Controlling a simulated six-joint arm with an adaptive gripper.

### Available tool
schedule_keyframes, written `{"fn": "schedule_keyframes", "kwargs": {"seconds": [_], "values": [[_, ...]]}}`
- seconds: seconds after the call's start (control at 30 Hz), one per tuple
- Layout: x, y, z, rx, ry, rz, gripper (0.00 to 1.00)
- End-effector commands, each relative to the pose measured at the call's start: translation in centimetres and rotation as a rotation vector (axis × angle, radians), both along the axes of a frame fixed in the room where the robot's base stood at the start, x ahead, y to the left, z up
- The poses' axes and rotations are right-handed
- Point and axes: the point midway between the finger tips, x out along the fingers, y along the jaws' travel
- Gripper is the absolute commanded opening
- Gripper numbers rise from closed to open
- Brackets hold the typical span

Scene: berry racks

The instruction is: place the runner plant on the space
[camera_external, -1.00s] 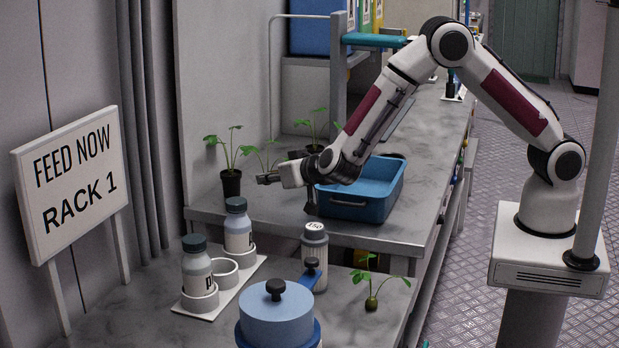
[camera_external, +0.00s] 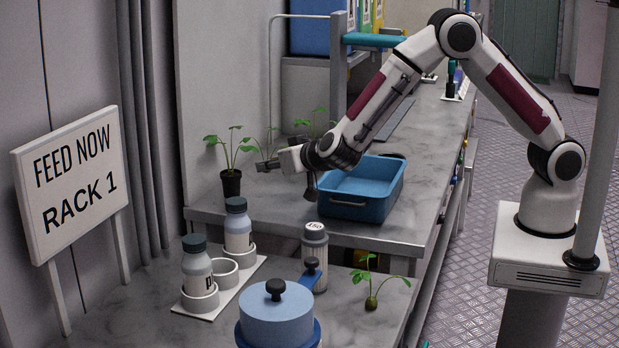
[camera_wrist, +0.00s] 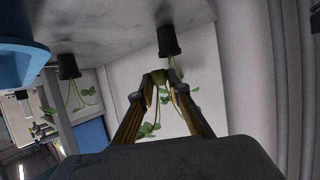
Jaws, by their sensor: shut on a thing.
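My gripper (camera_external: 266,165) is over the far bench, left of the blue tray, and its fingers close together. In the wrist view my gripper (camera_wrist: 159,78) is shut on a small greenish plant base (camera_wrist: 158,75); leaves (camera_wrist: 146,130) show between the fingers. I take this as the runner plant; it is mostly hidden in the external view. A similar small plant with a round green base (camera_external: 371,303) stands on the near bench. A potted plant (camera_external: 231,184) stands at left; another (camera_external: 313,125) is behind my gripper. I cannot tell which spot is the space.
The blue tray (camera_external: 352,205) stands right of my gripper. The near bench holds a bottle rack (camera_external: 223,273) with one empty ring, a grey canister (camera_external: 314,250) and a blue lidded pot (camera_external: 276,318). A wall lies left of the far bench.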

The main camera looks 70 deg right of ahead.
Motion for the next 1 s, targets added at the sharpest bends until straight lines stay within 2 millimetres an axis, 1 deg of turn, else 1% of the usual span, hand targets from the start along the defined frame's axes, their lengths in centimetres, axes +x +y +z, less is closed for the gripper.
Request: {"fn": "schedule_keyframes", "kwargs": {"seconds": [0.17, 0.33, 0.57, 0.7, 0.77, 1.0], "values": [[0.0, 0.0, 0.1, 0.0, 0.0, 0.0, 0.09], [0.0, 0.0, 0.8, 0.0, -0.001, 0.0, 0.09], [0.0, 0.0, 3.5, 0.001, -0.003, 0.0, 0.09], [0.0, 0.1, 5.4, 0.002, -0.004, 0.001, 0.09], [-0.8, 1.1, 5.0, 0.002, 0.002, 0.009, 0.09], [-3.6, 4.5, 4.8, 0.011, 0.005, 0.033, 0.09]]}}
